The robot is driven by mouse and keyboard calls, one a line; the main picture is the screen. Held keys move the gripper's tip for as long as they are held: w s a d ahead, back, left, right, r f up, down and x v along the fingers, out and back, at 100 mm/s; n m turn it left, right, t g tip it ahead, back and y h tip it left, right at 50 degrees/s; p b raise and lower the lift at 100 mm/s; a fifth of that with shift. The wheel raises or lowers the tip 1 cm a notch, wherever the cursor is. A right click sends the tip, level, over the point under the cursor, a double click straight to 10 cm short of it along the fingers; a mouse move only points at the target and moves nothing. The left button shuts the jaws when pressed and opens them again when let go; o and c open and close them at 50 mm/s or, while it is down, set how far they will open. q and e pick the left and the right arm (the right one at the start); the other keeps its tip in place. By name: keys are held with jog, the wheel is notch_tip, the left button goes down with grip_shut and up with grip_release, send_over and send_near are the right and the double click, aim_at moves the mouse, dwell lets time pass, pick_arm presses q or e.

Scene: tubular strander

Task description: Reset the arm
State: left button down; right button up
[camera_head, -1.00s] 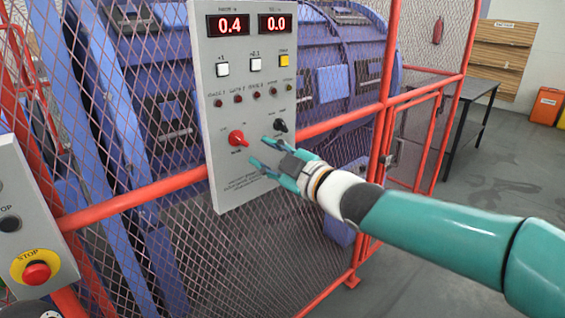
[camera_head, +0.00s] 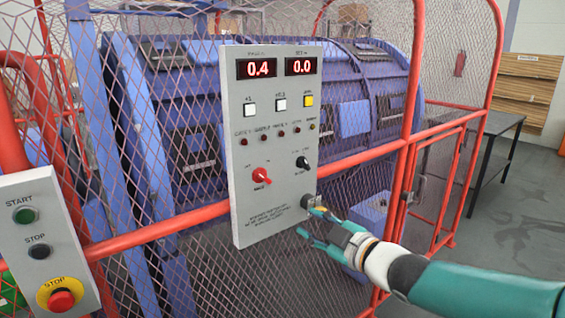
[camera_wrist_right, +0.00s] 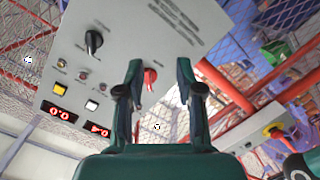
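My right gripper (camera_head: 310,220) is open and empty at the lower right edge of the grey control panel (camera_head: 237,190). Its arm comes in from the lower right. In the right wrist view its two fingers (camera_wrist_right: 158,75) stand apart, with the panel's red rotary switch (camera_wrist_right: 149,78) showing between them and the black selector knob (camera_wrist_right: 93,41) to the left. In the head view the red switch (camera_head: 261,175) and black knob (camera_head: 302,163) sit above the gripper. The displays read 0.4 (camera_head: 257,68) and 0.0 (camera_head: 300,65). My left gripper is not in view.
A red-framed mesh fence (camera_head: 160,229) stands before the blue strander (camera_head: 190,120). A grey box (camera_head: 38,249) with START, STOP and a red emergency stop button (camera_head: 61,300) is at the lower left. A dark table (camera_head: 500,125) and open floor (camera_head: 515,215) lie right.

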jog(key=s+d+f+m+g+h+p, duration=0.2)
jog(key=s+f+m+g, duration=0.15)
jog(key=f, duration=1.15)
jog(key=s+d+f+m+g+h+p, duration=0.1)
jog(key=s+f+m+g, duration=0.25)
jog(key=f, duration=1.25)
jog(key=s+f+m+g+h, duration=0.1)
jog(key=s+f+m+g, duration=0.2)
jog(key=s, duration=0.9)
jog(key=s+d+f+m+g+h+p, duration=0.1)
jog(key=s+f+m+g, duration=0.2)
jog(key=s+f+m, duration=0.3)
jog(key=s+f, duration=0.4)
jog(key=s, duration=0.2)
jog(key=shift+s+m, duration=0.2)
jog(key=shift+m, duration=0.2)
jog(key=shift+d+f, duration=0.1)
